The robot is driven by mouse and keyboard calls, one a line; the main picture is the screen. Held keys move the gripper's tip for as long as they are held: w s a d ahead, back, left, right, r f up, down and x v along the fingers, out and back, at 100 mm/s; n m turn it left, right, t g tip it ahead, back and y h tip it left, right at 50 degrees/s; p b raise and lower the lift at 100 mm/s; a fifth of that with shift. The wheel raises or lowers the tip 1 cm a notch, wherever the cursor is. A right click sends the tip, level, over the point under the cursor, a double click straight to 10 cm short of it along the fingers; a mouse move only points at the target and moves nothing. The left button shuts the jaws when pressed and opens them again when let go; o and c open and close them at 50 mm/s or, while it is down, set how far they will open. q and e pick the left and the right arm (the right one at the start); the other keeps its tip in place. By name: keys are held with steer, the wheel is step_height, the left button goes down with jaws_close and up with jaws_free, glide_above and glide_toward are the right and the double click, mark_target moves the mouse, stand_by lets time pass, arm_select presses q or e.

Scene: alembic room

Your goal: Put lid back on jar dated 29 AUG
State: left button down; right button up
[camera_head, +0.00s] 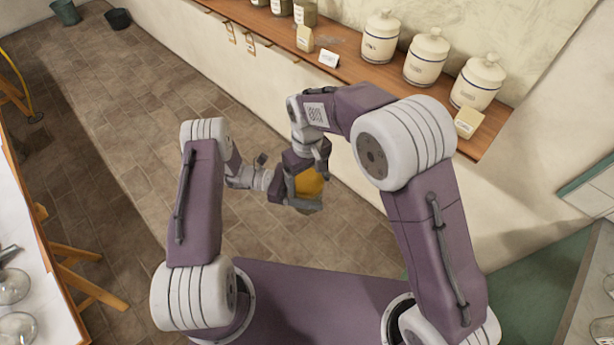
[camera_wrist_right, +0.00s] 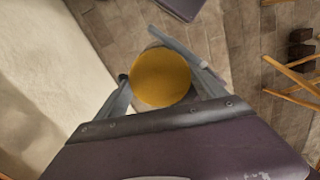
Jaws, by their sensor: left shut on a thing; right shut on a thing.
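A round amber-yellow lid or jar top (camera_head: 311,181) shows between my two grippers in the head view, with a greyish part of the jar (camera_head: 309,206) below it. In the right wrist view the yellow disc (camera_wrist_right: 160,78) faces the camera, between the fingers of my right gripper (camera_wrist_right: 160,88). My right gripper (camera_head: 309,172) comes from above and is shut on the lid. My left gripper (camera_head: 301,200) reaches in from the left, lower down, and is shut on the jar. Fingers hide much of both. I cannot tell whether the lid is seated or tilted. No date is readable.
A table with glassware (camera_head: 30,250) stands at the left. The tiled floor between is clear.

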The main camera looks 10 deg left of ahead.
steer(key=shift+m, duration=0.6)
steer(key=o, duration=1.5)
steer(key=shift+r, duration=0.1)
step_height(320, 180, up, 4)
steer(key=shift+r, duration=0.2)
